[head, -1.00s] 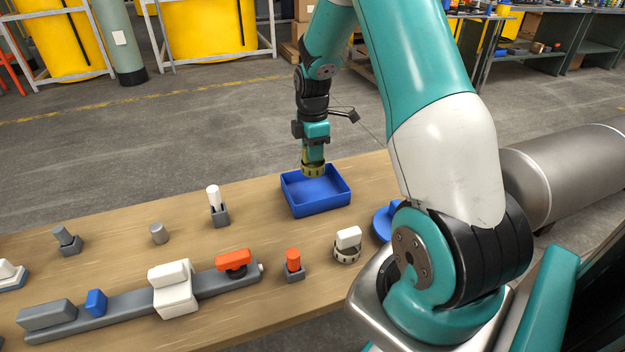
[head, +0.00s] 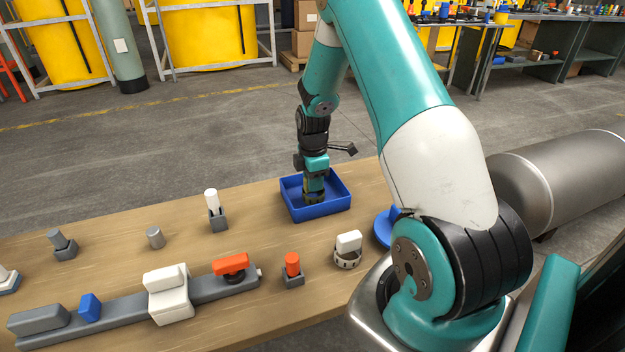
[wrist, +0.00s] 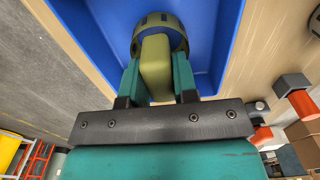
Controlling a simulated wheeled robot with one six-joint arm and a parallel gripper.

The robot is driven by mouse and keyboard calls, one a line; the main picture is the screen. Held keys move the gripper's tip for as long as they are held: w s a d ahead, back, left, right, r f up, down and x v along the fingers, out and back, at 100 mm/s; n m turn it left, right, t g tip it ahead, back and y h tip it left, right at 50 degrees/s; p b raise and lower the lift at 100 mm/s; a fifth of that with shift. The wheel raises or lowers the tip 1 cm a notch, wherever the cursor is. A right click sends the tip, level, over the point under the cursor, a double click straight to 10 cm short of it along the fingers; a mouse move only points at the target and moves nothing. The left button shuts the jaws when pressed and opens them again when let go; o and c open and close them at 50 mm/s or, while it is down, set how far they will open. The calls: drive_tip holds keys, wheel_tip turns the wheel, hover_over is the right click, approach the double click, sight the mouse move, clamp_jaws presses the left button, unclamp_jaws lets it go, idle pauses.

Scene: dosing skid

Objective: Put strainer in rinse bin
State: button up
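The strainer (wrist: 155,32) is an olive-yellow piece with a round slotted ring and a block-shaped handle. In the wrist view my gripper (wrist: 157,72) has one teal finger on each side of that handle and is shut on it. In the head view my gripper (head: 314,188) points down inside the blue rinse bin (head: 325,210), with the strainer low between the bin's walls. The bin also shows in the wrist view (wrist: 212,35). I cannot tell whether the strainer touches the bin floor.
A white-handled ringed piece (head: 348,243) and an orange-capped piece (head: 292,265) stand in front of the bin. A white cylinder in a grey holder (head: 213,210) stands left. A grey rail (head: 120,307) carries white, blue and orange parts. A blue round part (head: 384,228) is right.

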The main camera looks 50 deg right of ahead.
drive_tip(key=o, duration=0.3)
drive_tip(key=shift+o, duration=0.2)
wheel_tip(320, 180, up, 12)
drive_tip(key=p, duration=0.3)
drive_tip(key=a+r+m, duration=0.1)
drive_tip(key=a+r, duration=0.5)
drive_tip(key=a, duration=0.4)
drive_tip(key=s+a+r+m+t+y, duration=0.1)
drive_tip(key=s+a+r, duration=0.2)
drive_tip(key=a, duration=0.4)
drive_tip(key=s+a+r+m+y, duration=0.1)
drive_tip(key=s+a+r, duration=0.25)
drive_tip(key=a, duration=0.25)
drive_tip(key=s+a+r+m+y, duration=0.1)
drive_tip(key=s+a, duration=0.4)
drive_tip(key=s, duration=0.3)
drive_tip(key=s+a+r+m+g+y, duration=0.1)
drive_tip(key=s+a+r, duration=0.1)
drive_tip(key=s+a, duration=0.4)
drive_tip(key=shift+s+a+m, duration=0.2)
drive_tip(key=shift+s+m, duration=0.2)
drive_tip(key=shift+s, duration=0.55)
